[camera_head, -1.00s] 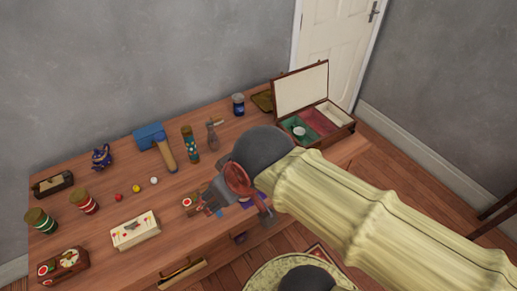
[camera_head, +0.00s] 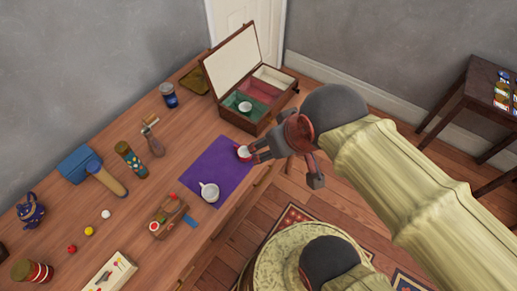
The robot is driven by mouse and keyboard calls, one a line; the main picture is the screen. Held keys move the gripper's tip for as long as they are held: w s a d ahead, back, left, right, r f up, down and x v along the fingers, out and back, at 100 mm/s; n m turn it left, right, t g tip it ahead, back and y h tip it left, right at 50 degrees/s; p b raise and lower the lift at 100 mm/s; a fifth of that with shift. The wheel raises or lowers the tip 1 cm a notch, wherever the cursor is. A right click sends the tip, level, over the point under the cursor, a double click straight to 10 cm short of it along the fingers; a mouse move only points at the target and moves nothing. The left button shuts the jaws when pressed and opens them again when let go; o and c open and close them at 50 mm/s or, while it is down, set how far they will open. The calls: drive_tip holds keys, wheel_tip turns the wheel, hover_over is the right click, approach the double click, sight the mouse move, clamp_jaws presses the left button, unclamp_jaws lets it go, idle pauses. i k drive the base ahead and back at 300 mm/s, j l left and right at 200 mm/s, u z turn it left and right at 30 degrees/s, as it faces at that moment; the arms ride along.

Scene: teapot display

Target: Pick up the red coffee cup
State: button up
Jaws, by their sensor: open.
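A small red cup (camera_head: 244,154) with a white inside stands at the right edge of the purple mat (camera_head: 218,158) on the wooden table. My gripper (camera_head: 257,150) is open, with its fingers reaching in from the right close beside the red cup. I cannot tell whether a finger touches the cup. Part of the cup's right side is hard to make out against the fingers. A white cup (camera_head: 209,192) stands on the front part of the mat.
An open wooden box (camera_head: 248,85) with coloured compartments stands behind, with a white cup (camera_head: 245,107) in its green one. A brown wooden toy (camera_head: 168,216), a brush-like tool (camera_head: 152,138) and a blue mallet (camera_head: 92,172) lie to the left. The table's front edge (camera_head: 245,198) is close.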

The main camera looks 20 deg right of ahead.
sight(243, 154)
drive_tip(key=k+j, duration=0.1)
drive_tip(key=j, duration=0.25)
drive_tip(key=k+j+u, duration=0.15)
drive_tip(key=j, duration=0.6)
drive_tip(key=k+j+u, duration=0.1)
drive_tip(key=j, duration=0.25)
drive_tip(key=k, duration=0.05)
